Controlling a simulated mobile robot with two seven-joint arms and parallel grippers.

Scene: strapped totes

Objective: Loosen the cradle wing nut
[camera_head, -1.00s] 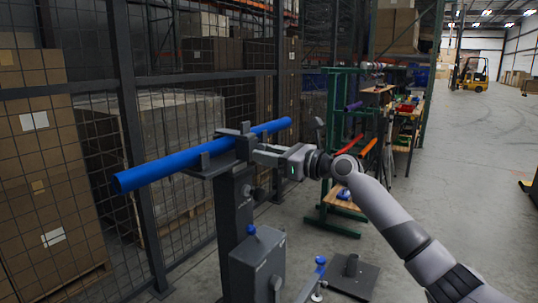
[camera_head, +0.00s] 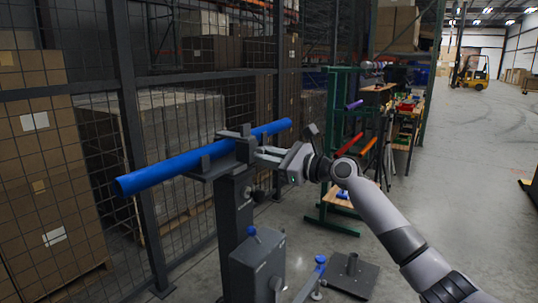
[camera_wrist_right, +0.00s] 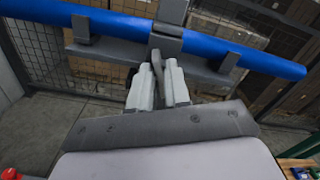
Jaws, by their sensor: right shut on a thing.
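A long blue tube (camera_head: 185,168) lies across a dark grey cradle (camera_head: 215,169) on top of a grey post (camera_head: 236,210). A grey clamp piece crosses over the tube, and it also shows in the right wrist view (camera_wrist_right: 171,14). My right gripper (camera_head: 259,153) reaches the near side of the cradle from the right. In the right wrist view its fingers are shut on a small dark grey tab (camera_wrist_right: 156,62), which I take to be the wing nut. The fingers hide part of it. My left gripper is not in view.
A grey box (camera_head: 257,262) with a blue knob stands at the post's lower part. A wire mesh fence (camera_head: 70,150) runs behind the tube, with boxes beyond. A green rack (camera_head: 330,170) stands behind my right arm. Open floor lies at right.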

